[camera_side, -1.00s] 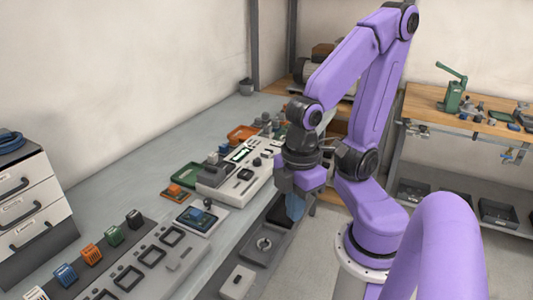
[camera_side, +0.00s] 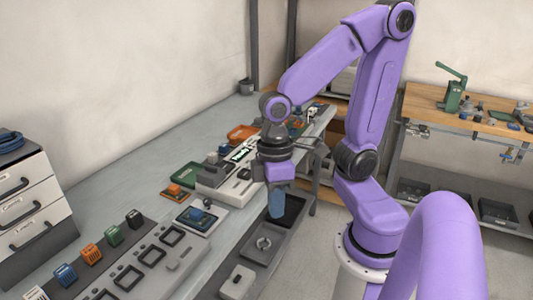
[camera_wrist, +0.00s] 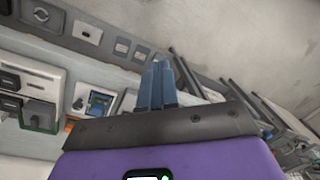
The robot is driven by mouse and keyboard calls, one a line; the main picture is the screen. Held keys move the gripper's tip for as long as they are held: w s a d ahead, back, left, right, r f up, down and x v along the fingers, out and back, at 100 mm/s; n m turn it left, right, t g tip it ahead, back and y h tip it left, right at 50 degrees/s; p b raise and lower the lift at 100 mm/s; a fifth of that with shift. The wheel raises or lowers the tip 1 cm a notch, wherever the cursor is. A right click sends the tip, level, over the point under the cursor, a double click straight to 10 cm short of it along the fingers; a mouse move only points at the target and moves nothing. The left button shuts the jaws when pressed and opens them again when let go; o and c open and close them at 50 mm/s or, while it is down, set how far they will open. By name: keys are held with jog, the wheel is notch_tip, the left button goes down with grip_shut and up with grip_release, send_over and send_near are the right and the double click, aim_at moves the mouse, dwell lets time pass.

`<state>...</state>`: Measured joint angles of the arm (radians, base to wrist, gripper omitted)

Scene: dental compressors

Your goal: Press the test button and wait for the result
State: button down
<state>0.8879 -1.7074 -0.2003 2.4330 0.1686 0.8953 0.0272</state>
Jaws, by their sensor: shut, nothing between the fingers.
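The white test unit (camera_side: 222,191) sits on the grey bench, with a small dark display (camera_side: 241,153) showing green-white text too small to read. Dark parts sit on its top; I cannot tell which one is the test button. The unit seems to show at the left of the wrist view (camera_wrist: 42,73). My gripper (camera_side: 277,208) has blue fingers that are shut and empty, pointing down. It is to the right of the unit, beyond the bench's front edge, over the grey trays, and apart from the unit. The fingers also show in the wrist view (camera_wrist: 160,72).
A blue part on a white plate (camera_side: 207,229), an orange part (camera_side: 175,192), a green tray (camera_side: 188,176) and an orange tray (camera_side: 243,132) lie around the unit. A grey fixture panel (camera_side: 185,259) is in front. A black tray (camera_side: 297,207) is beside my fingers.

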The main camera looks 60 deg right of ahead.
jog(key=w+d+m+t+y, duration=0.2)
jog(key=w+d+m, duration=0.4)
jog(key=w+m, duration=0.35)
jog(key=w+d+m+t+y, duration=0.25)
jog(key=w+d+m, duration=0.45)
jog(key=w, duration=0.4)
jog(key=w+d+f+m+t+h, duration=0.1)
jog(key=d+m+t+h, duration=0.1)
jog(key=d+m, duration=0.6)
jog(key=d+f+m+t+h, duration=0.2)
jog(key=d+m, duration=0.6)
jog(key=d, duration=1.2)
jog(key=shift+w+d+t, duration=0.3)
jog(key=shift+w+t, duration=0.1)
jog(key=shift+t, duration=0.35)
jog(key=shift+f, duration=0.1)
jog(key=shift+f, duration=4.4)
jog(key=shift+f, duration=0.1)
jog(key=shift+f, duration=0.3)
